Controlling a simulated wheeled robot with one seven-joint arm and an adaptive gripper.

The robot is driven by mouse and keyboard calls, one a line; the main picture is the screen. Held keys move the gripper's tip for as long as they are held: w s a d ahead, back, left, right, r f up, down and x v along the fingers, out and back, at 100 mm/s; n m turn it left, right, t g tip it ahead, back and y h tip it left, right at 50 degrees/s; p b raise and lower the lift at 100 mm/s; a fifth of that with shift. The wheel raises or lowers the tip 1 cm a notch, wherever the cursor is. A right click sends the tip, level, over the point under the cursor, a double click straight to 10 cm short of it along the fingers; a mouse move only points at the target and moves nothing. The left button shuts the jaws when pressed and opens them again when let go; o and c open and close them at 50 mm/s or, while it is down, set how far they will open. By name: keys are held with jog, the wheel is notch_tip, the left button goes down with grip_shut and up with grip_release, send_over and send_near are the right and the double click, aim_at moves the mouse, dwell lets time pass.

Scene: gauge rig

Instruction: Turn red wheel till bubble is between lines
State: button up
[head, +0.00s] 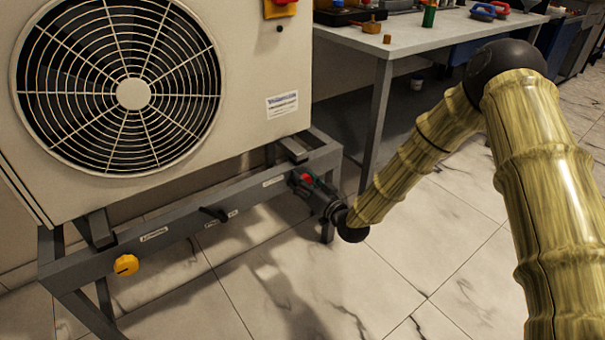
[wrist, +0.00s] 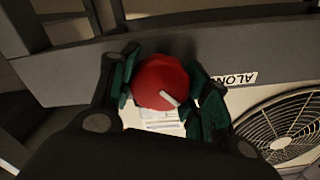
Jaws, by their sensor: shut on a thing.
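The red wheel (wrist: 160,82) is a round knob with a pale pointer mark, in the middle of the wrist view. My gripper (wrist: 162,92) is shut on it, one green-padded finger at each side. In the head view the red wheel (head: 305,178) shows as a small red patch at the right end of the grey frame rail, partly hidden by my gripper (head: 312,184). I cannot make out a bubble or its lines in either view.
The grey rail (head: 180,228) under the fan unit (head: 120,90) also carries a yellow knob (head: 126,265) and a black handle (head: 214,213). A workbench (head: 420,32) with tools stands behind. Tiled floor lies clear in front.

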jog(key=shift+s+f+m+p, duration=0.1)
jog(key=shift+m+p, duration=1.15)
jog(key=shift+m, duration=1.05)
jog(key=shift+a, duration=0.1)
jog(key=o, duration=1)
jog(key=shift+s+d, duration=0.3)
jog(key=shift+d, duration=0.1)
jog(key=v, duration=1.1)
